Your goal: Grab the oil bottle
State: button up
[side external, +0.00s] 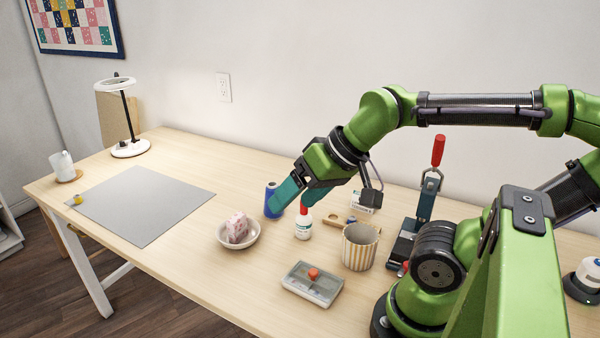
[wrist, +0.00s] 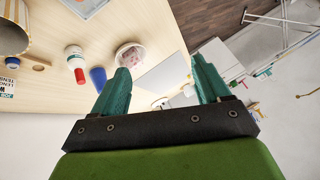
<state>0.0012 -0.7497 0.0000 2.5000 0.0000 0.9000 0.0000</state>
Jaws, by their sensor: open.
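The oil bottle (side external: 303,226), a small white bottle with a red cap, stands upright on the table in the side view. In the wrist view the white bottle (wrist: 73,55) is at the left, outside the space between my fingers. My gripper (side external: 291,203) is open, its teal fingers pointing down and left. It is close to the bottle's red cap and the blue spool in the side view; whether it touches either cannot be told. In the wrist view my gripper (wrist: 160,65) has nothing held between its fingers.
A blue spool (side external: 270,201) stands just left of the bottle. A bowl (side external: 253,236) with a pink item is at left. A striped cup (side external: 359,248), a lidded box (side external: 305,291) and a red-handled clamp (side external: 424,205) are at right. The grey mat (side external: 140,205) is clear in the middle.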

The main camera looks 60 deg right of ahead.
jog(key=w+d+f+m+g+h, duration=0.2)
jog(key=w+d+f, duration=0.1)
jog(key=d, duration=0.4)
jog(key=g+h, duration=0.1)
jog(key=h, duration=0.1)
send_near(302, 211)
jog(key=x, duration=0.7)
jog(key=d+x, duration=0.1)
jog(key=x, duration=0.3)
jog(key=shift+w+f, duration=0.1)
jog(key=shift+f, duration=0.05)
jog(key=c, duration=1.2)
jog(key=shift+o, duration=0.2)
